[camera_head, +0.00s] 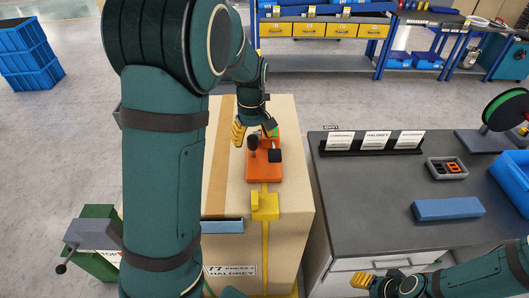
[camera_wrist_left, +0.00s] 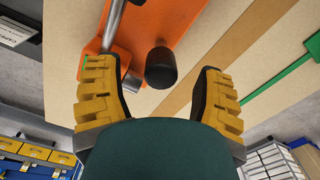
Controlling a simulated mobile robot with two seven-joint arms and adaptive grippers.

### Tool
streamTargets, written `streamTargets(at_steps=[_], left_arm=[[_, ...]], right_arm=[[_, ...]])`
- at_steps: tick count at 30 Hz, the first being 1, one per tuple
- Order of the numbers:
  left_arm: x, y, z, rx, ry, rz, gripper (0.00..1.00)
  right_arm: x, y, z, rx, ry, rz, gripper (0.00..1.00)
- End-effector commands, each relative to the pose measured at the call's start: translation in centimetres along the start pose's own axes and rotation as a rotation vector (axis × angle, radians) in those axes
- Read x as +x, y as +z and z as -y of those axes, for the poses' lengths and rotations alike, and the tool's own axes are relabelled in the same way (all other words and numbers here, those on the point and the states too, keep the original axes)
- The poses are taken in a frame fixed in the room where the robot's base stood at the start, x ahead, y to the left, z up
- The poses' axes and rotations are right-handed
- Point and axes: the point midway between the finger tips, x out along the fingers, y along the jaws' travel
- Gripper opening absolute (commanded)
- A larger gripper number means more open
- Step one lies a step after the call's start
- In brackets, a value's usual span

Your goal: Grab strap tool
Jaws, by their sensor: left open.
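The strap tool (camera_head: 264,172) has an orange base and black knobs. It lies on top of a tall cardboard box (camera_head: 290,200). My left gripper (camera_head: 254,132) is just beyond and above it, with yellow fingers pointing down. In the left wrist view the open fingers (camera_wrist_left: 160,100) stand either side of a black cylindrical handle (camera_wrist_left: 160,68), which appears apart from both. The tool's orange plate (camera_wrist_left: 150,22) and a metal bar show beyond it. My right gripper (camera_head: 372,282) is at the bottom right, low in front of the grey workbench; its jaw opening is unclear.
A yellow block (camera_head: 266,206) sits on the box's near edge, with a yellow strap running down. The grey workbench (camera_head: 370,200) at right bears a label holder (camera_head: 374,142), a small tray (camera_head: 447,168) and a blue block (camera_head: 448,209). Open floor lies behind the box.

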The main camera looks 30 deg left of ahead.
Motion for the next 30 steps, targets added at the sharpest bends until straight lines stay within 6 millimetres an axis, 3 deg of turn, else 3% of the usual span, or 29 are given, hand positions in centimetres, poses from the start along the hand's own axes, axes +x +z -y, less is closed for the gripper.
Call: streamTargets(at_steps=[4, 12, 18, 30], left_arm=[[1.40, 0.05, 0.05, 0.000, 0.001, 0.002, 0.68], [1.51, 0.05, 0.04, 0.000, 0.002, 0.001, 0.70], [1.50, 0.05, 0.04, 0.000, 0.002, 0.001, 0.00], [0.77, 0.02, -0.03, 0.001, 0.004, 0.000, 0.00]], right_arm=[[0.18, 0.03, -0.08, 0.001, 0.000, 0.000, 0.47], [0.16, 0.03, -0.07, 0.000, 0.000, 0.000, 0.47], [0.16, 0.03, -0.07, 0.000, 0.000, 0.000, 0.47], [0.06, 0.01, -0.03, 0.000, 0.000, 0.000, 0.47]])
